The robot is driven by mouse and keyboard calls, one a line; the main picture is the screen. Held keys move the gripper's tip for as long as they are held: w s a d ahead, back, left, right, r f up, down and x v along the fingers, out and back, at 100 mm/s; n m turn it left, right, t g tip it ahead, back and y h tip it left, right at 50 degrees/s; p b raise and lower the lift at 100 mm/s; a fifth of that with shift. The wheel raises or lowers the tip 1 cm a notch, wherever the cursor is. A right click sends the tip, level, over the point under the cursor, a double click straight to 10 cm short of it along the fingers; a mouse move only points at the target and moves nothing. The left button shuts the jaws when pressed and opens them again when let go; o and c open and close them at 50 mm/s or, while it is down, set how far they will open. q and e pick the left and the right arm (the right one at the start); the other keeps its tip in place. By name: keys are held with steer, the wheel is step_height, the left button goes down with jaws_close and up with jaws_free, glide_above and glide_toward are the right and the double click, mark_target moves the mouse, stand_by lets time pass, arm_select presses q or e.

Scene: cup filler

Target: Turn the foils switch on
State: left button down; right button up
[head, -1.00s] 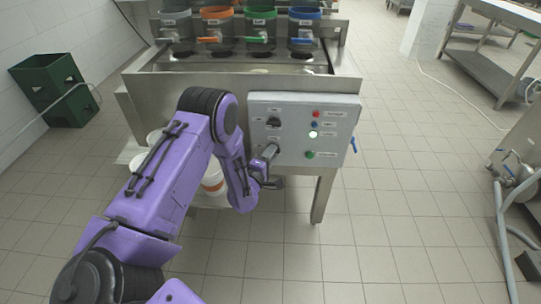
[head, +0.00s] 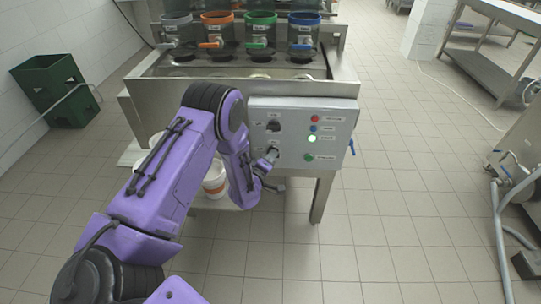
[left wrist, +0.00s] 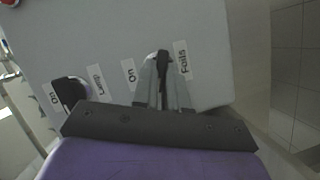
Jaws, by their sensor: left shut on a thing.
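The grey control panel (head: 335,132) is on the front of the steel filling machine. The black foils switch (left wrist: 162,58) is beside its "Foils" label in the left wrist view, with an "On" label to its left. My left gripper (left wrist: 160,80) is shut on this switch, one finger on each side of it. In the head view my left gripper (head: 270,157) is at the panel's lower left, and the foils switch is mostly hidden by it. The switch's exact angle is hard to read. My right gripper is not in view.
The black lamp switch (head: 274,126) sits just above the foils switch; it also shows in the left wrist view (left wrist: 70,92). Red, blue, lit white and green buttons (head: 309,157) line the panel's right part. White buckets (head: 214,180) stand below. A green crate (head: 55,90) stands at left.

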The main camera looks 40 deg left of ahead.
arm_select(q)
steer(key=shift+w+d+r+m+g+y+p, duration=0.15)
steer(key=shift+m+g+y+p, duration=0.45)
steer(key=shift+m, duration=0.95)
steer(key=shift+s+d+m+g+y+p, duration=0.1)
steer(key=shift+m+g+y+p, duration=0.2)
steer(key=shift+m+g+y, duration=0.9)
steer(key=shift+w+d+r+m+g+y+p, duration=0.15)
steer(key=shift+m+g+p, duration=0.35)
steer(key=shift+m, duration=1.35)
steer(key=shift+f, duration=0.1)
steer(key=c, duration=1.2)
jaws_free()
steer(key=shift+o, duration=0.2)
steer(key=shift+s, duration=0.1)
